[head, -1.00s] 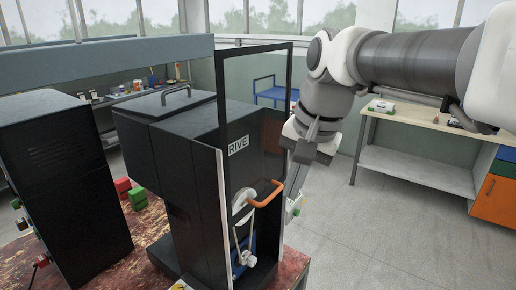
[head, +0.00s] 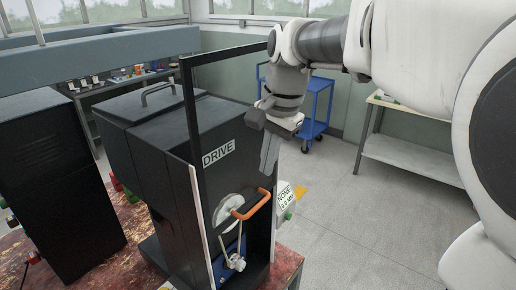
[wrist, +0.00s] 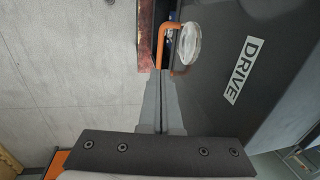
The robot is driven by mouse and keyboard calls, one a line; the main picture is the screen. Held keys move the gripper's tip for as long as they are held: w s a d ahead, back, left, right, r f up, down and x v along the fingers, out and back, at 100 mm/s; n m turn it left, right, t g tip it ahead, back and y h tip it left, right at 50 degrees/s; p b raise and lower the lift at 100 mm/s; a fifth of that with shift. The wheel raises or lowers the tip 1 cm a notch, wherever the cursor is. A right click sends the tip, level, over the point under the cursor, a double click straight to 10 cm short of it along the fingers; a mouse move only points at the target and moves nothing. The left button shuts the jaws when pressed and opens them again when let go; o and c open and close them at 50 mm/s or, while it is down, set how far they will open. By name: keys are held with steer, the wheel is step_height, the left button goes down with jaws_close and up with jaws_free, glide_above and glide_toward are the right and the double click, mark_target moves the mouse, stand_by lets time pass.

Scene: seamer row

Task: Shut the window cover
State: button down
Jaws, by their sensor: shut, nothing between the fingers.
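The black DRIVE cabinet (head: 150,150) stands on a red worktable. The window cover (head: 190,110) appears to be the slim black frame standing up past the cabinet's top, above pale side rails; whether it holds a clear pane I cannot tell. An orange handle (head: 252,205) sticks out low on the front, near a pale pulley wheel (head: 228,207) and belt that show uncovered. My gripper (head: 267,172) is shut and empty, pointing down just above the handle. In the wrist view its fingertips (wrist: 162,72) lie close below the handle (wrist: 168,42); contact cannot be told.
A second black cabinet (head: 55,165) stands at the left. A tag reading NONE 0.0 MM (head: 286,196) is right of the handle. A blue cart (head: 318,100) and a pale bench (head: 410,150) stand behind. The floor (head: 350,225) on the right is clear.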

mark_target(258, 205)
steer(key=f, duration=0.3)
steer(key=a+f, duration=0.1)
steer(key=f, duration=0.2)
steer(key=w+f, duration=0.1)
steer(key=f, duration=0.2)
steer(key=shift+a+f, duration=0.2)
steer(key=shift+f, duration=0.2)
step_height(258, 205, down, 37)
steer(key=b, duration=2.2)
steer(key=shift+r, duration=0.15)
steer(key=shift+s+d, duration=0.1)
steer(key=shift+s, duration=0.05)
